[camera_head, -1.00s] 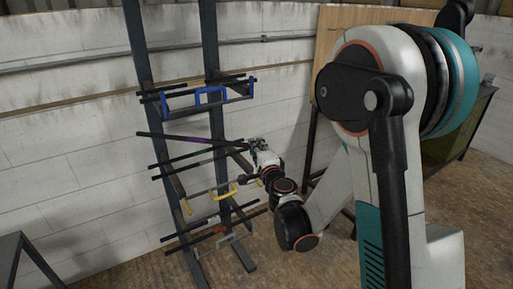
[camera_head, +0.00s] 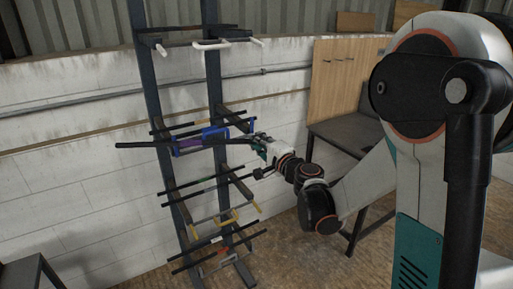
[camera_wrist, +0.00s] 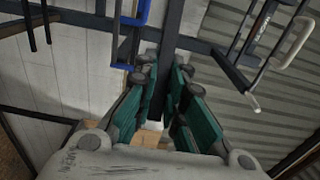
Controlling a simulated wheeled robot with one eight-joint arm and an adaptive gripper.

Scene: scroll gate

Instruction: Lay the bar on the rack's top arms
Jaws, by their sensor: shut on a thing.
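The rack (camera_head: 155,105) has two dark upright posts with pairs of arms at several levels. My gripper (camera_head: 259,142) is at the rack's right side, near the level of the blue-marked arms, well below the top arms. It is shut on the dark bar with a purple band (camera_head: 188,145), which reaches left across the front of the rack past the left post.
A blue handle-shaped piece (camera_head: 214,131) is close behind the held bar. A wooden board (camera_head: 342,80) and a dark bench (camera_head: 345,135) stand right. A grey table corner is at lower left.

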